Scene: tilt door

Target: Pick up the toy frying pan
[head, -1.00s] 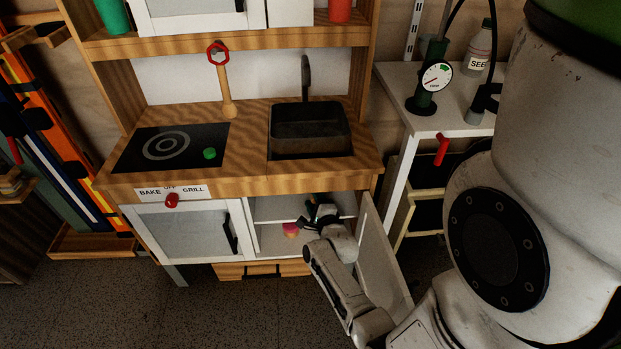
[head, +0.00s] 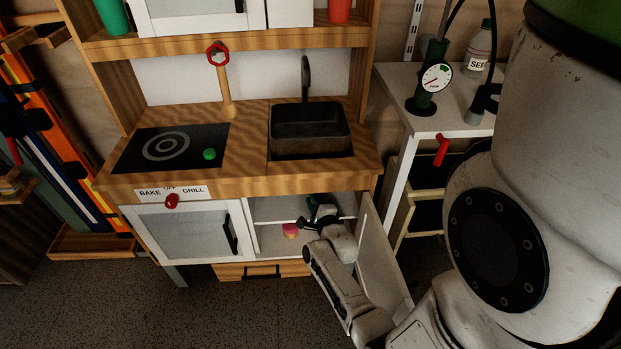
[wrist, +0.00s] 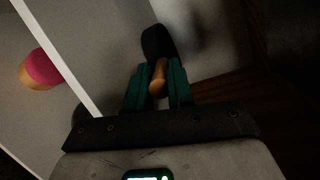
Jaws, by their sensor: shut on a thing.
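The toy frying pan shows in the wrist view as a dark pan (wrist: 157,42) with a wooden handle (wrist: 158,76). My gripper (wrist: 158,88) has its green fingers on either side of the handle and is shut on it. The dark pan part lies beyond the fingertips. In the head view my gripper (head: 320,213) is inside the open right compartment of the toy kitchen's lower cabinet, at shelf height. The pan is too small and dark there to make out clearly.
A white shelf edge (wrist: 62,62) runs close to the left of my gripper, with a pink-and-tan toy (wrist: 42,68) beyond it. The open cabinet door (head: 380,255) stands right of my forearm. The kitchen counter (head: 245,180) is above the compartment.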

